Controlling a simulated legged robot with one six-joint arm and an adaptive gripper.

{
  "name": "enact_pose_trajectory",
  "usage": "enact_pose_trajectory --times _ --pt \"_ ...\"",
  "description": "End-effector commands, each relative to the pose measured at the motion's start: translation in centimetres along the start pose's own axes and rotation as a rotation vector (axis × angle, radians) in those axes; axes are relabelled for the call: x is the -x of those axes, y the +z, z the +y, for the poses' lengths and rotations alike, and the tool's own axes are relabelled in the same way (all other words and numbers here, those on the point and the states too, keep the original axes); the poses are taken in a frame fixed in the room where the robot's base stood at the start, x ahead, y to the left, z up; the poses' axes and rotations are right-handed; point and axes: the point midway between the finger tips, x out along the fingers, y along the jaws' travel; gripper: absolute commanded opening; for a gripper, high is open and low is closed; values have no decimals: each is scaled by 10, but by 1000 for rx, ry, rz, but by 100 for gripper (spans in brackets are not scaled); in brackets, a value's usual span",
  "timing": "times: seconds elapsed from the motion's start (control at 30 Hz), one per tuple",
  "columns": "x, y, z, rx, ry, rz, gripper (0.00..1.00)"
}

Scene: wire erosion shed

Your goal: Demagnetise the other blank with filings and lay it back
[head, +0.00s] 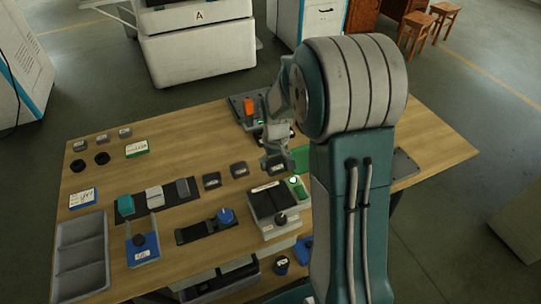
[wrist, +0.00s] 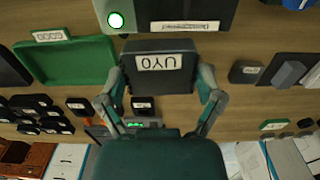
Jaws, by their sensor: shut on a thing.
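My gripper (head: 274,153) is shut on a dark block-shaped blank (head: 277,167). In the wrist view the blank (wrist: 157,77) sits between the two fingers (wrist: 160,92), its pale letter label facing the camera. I cannot make out filings on it. The held blank is beside a grey box with a dark top, a knob and a lit green lamp, likely the demagnetiser (head: 262,222). The box fills the top of the wrist view (wrist: 185,12). Two similar dark blanks lie on the table, one left (head: 211,180) and one nearer my gripper (head: 239,170).
A green tray (head: 302,154) is partly hidden behind my arm; it shows with a label in the wrist view (wrist: 70,70). A device with an orange part (head: 249,107) stands at the back. A grey compartment tray (head: 81,258) is at the front left.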

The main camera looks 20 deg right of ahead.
Motion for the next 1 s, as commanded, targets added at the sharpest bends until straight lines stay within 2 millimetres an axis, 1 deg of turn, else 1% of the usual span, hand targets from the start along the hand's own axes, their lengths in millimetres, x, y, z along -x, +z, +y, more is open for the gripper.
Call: enact_pose_trajectory --times 0.03,0.1,0.23,0.3,0.47,0.67,1.0 --pt "4 7 -1 0 1 2 24" --pt "8 15 -3 0 0 2 24" --pt "11 25 -5 -1 0 1 24" --pt "7 30 -5 -4 0 -1 24" --pt "-13 46 -4 -20 0 -2 24" --pt "-24 46 -4 -21 1 0 24" --pt "-50 46 -4 -20 0 -1 24"
